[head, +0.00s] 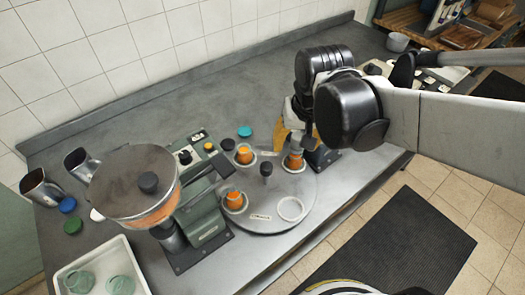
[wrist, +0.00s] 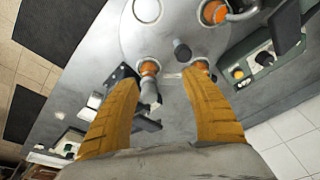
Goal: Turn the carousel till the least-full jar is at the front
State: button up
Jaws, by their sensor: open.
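The grey round carousel (head: 290,187) lies on the counter with a dark central knob (head: 266,170). Three jars with orange contents stand on it: a back-left jar (head: 244,153), a right jar (head: 294,160) and a front-left jar (head: 234,201). An empty ring (head: 290,209) marks the front-right place, beside a small label plate (head: 261,217). I cannot tell which jar is least full. My gripper (wrist: 161,76) is open above the carousel's back edge. In the wrist view the right jar (wrist: 148,68) appears between the yellow fingers; the back-left jar (wrist: 201,63) is by the right fingertip.
A hopper machine (head: 130,190) stands left of the carousel, with a control box (head: 205,215) beside it. A dark device (head: 322,157) sits at the carousel's right.

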aim_at(266, 165)
jog(key=w+a+f+g+p, duration=0.1)
jog(key=a, duration=0.1)
jog(key=w+a+f+g+p, duration=0.1)
jog(key=a, duration=0.1)
jog(key=w+a+f, duration=0.1)
jog(key=w+a, duration=0.1)
jog(key=shift+a+f+g+p, duration=0.15)
jog(key=shift+f+g+p, duration=0.1)
jog(key=shift+g+p, duration=0.15)
notch_tip(266, 165, down, 11)
jog(key=b, duration=0.3)
grip_shut()
